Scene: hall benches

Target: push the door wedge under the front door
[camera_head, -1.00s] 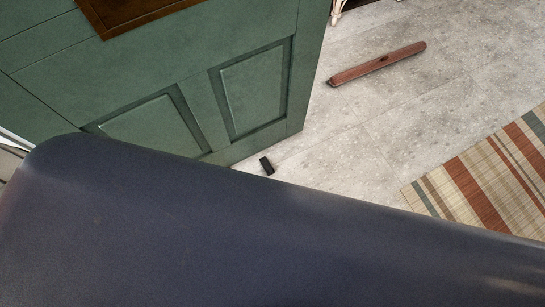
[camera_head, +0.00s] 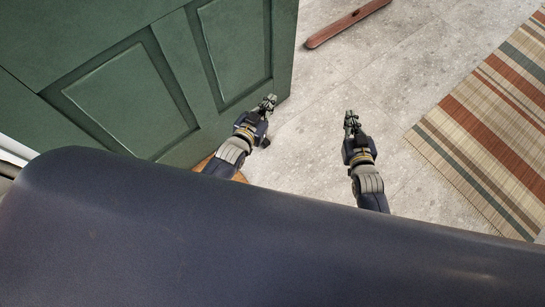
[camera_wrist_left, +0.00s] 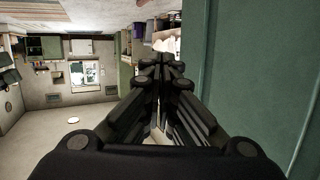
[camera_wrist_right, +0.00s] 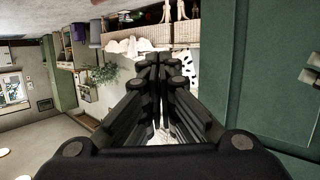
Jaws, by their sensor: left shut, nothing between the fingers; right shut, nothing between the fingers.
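The green front door (camera_head: 135,95) fills the upper left of the head view, its lower edge running down from the right corner to the left. My left gripper (camera_head: 270,101) is shut and empty, close beside the door's lower edge. A small dark piece (camera_head: 265,142) shows just beside the left gripper, probably the black door wedge; the gripper and wrist partly hide it. I cannot tell whether it touches the door. My right gripper (camera_head: 349,117) is shut and empty, over open floor to the right. Both wrist views show closed fingers and the green door at the right, without the wedge.
A reddish-brown wooden bar (camera_head: 347,22) lies on the grey floor (camera_head: 400,65) beyond the door. A striped rug (camera_head: 485,125) covers the right side. An orange-brown thing (camera_head: 240,177) shows partly behind my left forearm.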

